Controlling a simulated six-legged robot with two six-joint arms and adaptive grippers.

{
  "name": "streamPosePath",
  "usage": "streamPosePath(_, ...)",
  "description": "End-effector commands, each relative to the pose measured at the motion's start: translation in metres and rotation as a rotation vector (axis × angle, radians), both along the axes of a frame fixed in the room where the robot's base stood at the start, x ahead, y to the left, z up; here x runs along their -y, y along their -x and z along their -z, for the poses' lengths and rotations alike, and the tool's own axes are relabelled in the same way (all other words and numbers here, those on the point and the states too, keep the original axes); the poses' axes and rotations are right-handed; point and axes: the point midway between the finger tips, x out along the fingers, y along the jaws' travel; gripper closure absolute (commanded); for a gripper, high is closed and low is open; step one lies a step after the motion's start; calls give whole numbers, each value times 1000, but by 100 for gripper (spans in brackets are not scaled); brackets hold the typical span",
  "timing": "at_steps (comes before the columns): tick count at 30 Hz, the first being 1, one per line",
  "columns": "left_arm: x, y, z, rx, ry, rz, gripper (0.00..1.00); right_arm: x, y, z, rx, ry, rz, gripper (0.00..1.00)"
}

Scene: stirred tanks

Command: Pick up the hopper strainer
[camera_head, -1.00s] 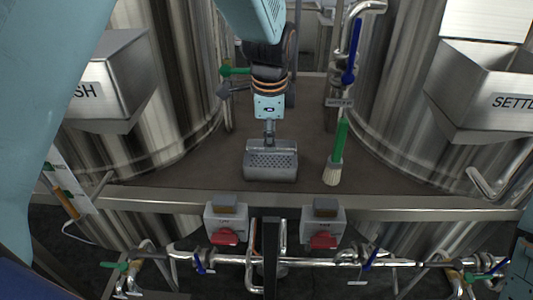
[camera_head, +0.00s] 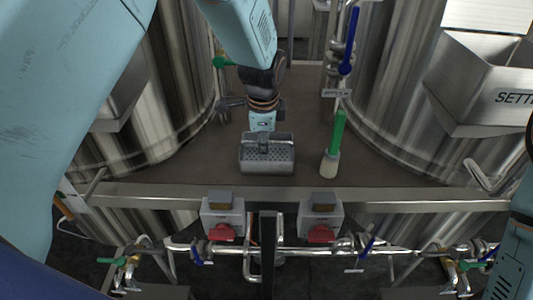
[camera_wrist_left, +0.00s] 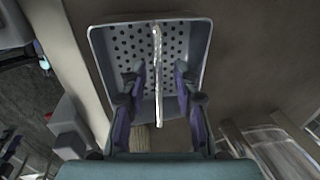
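The hopper strainer (camera_head: 267,165) is a grey metal box with a perforated floor. It stands on the brown platform between the tanks. In the left wrist view the strainer (camera_wrist_left: 105,55) shows from above, with a thin pale bar, its handle, across the middle. My left gripper (camera_head: 263,143) reaches down into the strainer from above. In the wrist view the left gripper (camera_wrist_left: 158,78) is open, one finger on each side of the bar, with a gap on both sides. My right arm shows only at the right edge of the head view; its gripper is out of view.
A green-handled brush (camera_head: 334,145) stands just right of the strainer. Steel tanks rise on both sides, with a hopper (camera_head: 480,85) on the right one. The platform's front edge (camera_head: 300,194) is close, with switch boxes (camera_head: 222,213) and pipes below it.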

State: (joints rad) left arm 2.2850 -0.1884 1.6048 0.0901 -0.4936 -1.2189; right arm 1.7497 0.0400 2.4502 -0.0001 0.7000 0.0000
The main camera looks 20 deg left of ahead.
Motion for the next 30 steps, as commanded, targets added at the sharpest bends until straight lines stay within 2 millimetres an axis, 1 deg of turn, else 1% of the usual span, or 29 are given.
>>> streamPosePath(6,-1,-1,0,0,0,-1,71,0,0,0,1,0,0,59)
streamPosePath(16,-1,-1,0,0,0,0,99,0,0,0,0,0,0,59)
streamPosePath(30,-1,-2,0,1,0,0,100,0,0,0,1,0,0,59)
